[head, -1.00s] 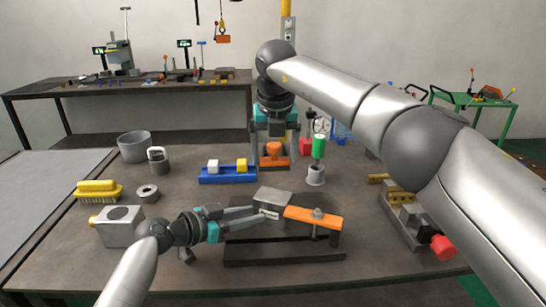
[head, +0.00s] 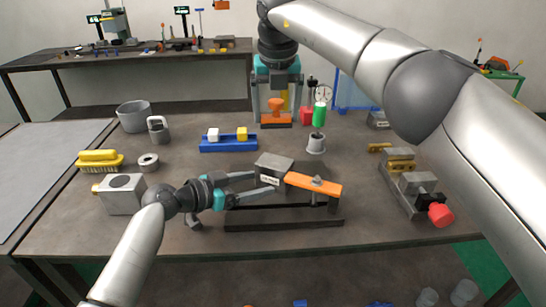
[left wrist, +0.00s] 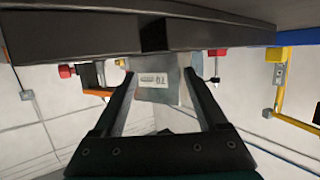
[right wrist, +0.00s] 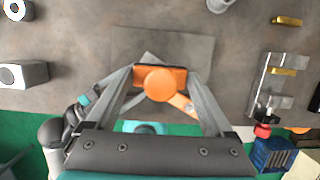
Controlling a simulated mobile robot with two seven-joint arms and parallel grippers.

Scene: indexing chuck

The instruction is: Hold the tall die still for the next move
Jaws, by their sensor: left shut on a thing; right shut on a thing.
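The tall die is a grey block with a white label (head: 273,167), seated at the back of a dark fixture (head: 285,224) in the middle of the table. My left gripper (head: 262,183) reaches it from the left, shut with a finger on either side. The left wrist view shows the labelled face (left wrist: 158,82) between the fingertips (left wrist: 160,78). My right gripper (head: 277,112) is farther back, shut on an orange block with a round orange knob (right wrist: 159,84). Its fingertips (right wrist: 162,76) flank this block in the right wrist view. The die's far side is hidden.
An orange clamp bar (head: 314,184) lies right beside the die. A blue tray (head: 228,144) with a white and a yellow block stands behind. A grey vise with a red knob (head: 440,214) is at right. A grey bored block (head: 122,195) is at left.

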